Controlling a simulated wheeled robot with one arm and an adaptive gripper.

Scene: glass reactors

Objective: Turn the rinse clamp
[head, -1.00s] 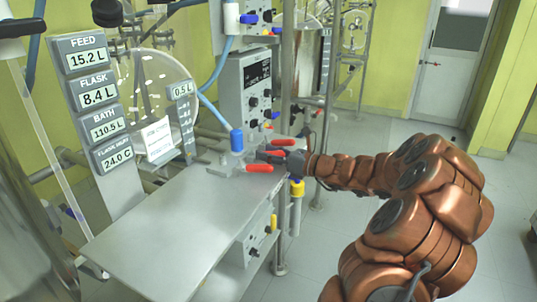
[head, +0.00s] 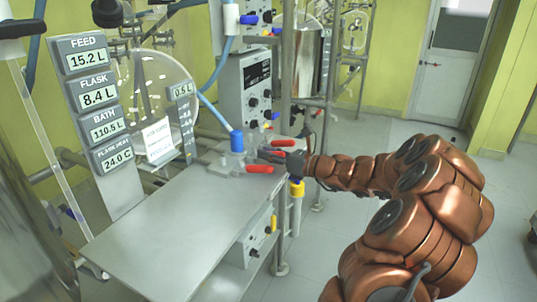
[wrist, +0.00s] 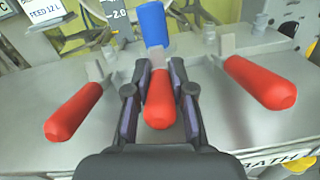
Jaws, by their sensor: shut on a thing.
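Three red clamp handles stand in a row in the wrist view: a left one (wrist: 75,110), a middle one (wrist: 159,98) and a right one (wrist: 258,82). My gripper (wrist: 160,78) is shut on the middle handle, with one finger along each side and its rounded end towards me. No label showing which clamp is the rinse clamp is readable. In the head view my gripper (head: 274,156) is at the clamp block by the bench's far right corner. A near red handle (head: 260,169) and a far red handle (head: 283,143) show beside it; the middle handle is mostly hidden.
A blue hose fitting (head: 237,141) stands upright close behind the handles. The steel bench top (head: 165,220) is bare. Display panels (head: 93,83) stand at the left. A metal post and a yellow-capped tube (head: 297,188) are near my wrist. The floor at right is clear.

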